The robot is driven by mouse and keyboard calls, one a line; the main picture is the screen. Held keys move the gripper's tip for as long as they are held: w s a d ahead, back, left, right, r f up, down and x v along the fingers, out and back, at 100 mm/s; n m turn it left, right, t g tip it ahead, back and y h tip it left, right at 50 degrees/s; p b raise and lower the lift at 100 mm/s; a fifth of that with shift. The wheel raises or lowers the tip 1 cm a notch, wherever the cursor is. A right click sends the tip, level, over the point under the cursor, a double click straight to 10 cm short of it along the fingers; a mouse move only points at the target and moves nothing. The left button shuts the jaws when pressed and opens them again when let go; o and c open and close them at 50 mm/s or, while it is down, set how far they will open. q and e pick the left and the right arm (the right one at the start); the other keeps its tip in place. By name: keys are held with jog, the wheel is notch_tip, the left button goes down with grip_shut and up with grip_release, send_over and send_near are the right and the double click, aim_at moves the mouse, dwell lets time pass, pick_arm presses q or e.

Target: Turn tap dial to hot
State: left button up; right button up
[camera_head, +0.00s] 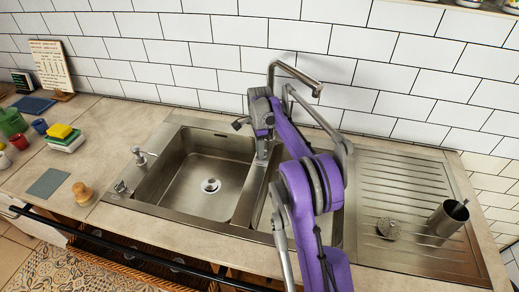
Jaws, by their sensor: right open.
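The metal tap (298,76) rises behind the double sink, its spout bent over to the right. My purple and grey right arm crosses the right basin and hides much of the tap's lower part. My right gripper (258,118) is at the tap, just left of its upright. It is open, with no object seen in it. A small dark piece (240,123) juts out to the left beside the gripper; I cannot tell whether it is the tap dial or a fingertip. I cannot tell whether the gripper touches the tap. My left gripper is not in view.
The left basin (178,187) is empty. A metal cup (448,217) and a round scrubber (389,228) are on the right drainboard (400,180). A soap dispenser (140,155) stands at the sink's left rim. Sponges (63,135) and cups crowd the left counter. A tiled wall is close behind.

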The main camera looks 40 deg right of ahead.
jog(key=shift+r, duration=0.15)
notch_tip(320, 180, up, 11)
jog(key=shift+f+p, duration=0.2)
jog(key=shift+p, duration=0.2)
